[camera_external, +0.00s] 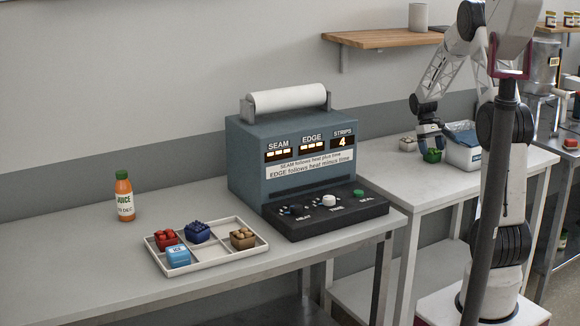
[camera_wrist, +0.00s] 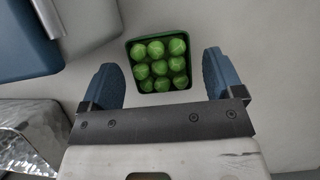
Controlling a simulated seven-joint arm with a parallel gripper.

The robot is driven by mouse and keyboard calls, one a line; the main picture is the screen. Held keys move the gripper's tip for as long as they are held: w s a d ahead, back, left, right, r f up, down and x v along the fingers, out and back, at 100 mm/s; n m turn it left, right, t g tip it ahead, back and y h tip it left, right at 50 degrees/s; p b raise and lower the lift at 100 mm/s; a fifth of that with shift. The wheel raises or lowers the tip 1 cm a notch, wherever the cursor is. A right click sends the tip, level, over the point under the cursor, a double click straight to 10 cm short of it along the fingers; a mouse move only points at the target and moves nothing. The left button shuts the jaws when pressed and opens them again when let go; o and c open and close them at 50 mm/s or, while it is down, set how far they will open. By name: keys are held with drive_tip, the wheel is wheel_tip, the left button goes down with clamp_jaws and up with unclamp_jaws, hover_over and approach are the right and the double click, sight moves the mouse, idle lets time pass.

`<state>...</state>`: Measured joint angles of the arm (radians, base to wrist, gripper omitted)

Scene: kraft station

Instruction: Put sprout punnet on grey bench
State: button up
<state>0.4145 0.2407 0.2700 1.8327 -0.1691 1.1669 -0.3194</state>
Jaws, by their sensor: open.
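The sprout punnet is a small green box of round green sprouts. In the wrist view the sprout punnet (camera_wrist: 160,63) lies just ahead of and between the fingertips of my gripper (camera_wrist: 160,78), with a gap on each side. In the external view the sprout punnet (camera_external: 432,156) stands on the right-hand bench (camera_external: 525,160) below my gripper (camera_external: 432,143). My gripper is open and holds nothing. The long grey bench (camera_external: 80,270) at the left carries the sealing machine and a tray. I cannot tell exactly how high the fingers are above the bench top.
The sealing machine (camera_external: 290,165), a divided tray (camera_external: 206,268) of small punnets and a juice bottle (camera_external: 124,196) occupy the left bench. Its front left is clear.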

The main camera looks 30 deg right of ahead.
drive_tip(key=v, duration=1)
drive_tip(key=shift+r, duration=0.25)
drive_tip(key=s+a+r+t, duration=0.2)
drive_tip(key=s+a+r, duration=0.3)
drive_tip(key=s+a, duration=0.4)
drive_tip(key=s+a+r+t, duration=0.2)
drive_tip(key=s+a+r, duration=0.3)
drive_tip(key=s+a, duration=0.4)
drive_tip(key=s+a+f+t, duration=0.1)
drive_tip(key=s+a, duration=0.5)
drive_tip(key=s, duration=0.4)
drive_tip(key=s+a+t, duration=0.2)
drive_tip(key=s+a, duration=0.4)
drive_tip(key=s, duration=0.4)
drive_tip(key=shift+a+f, duration=0.3)
drive_tip(key=shift+f, duration=0.05)
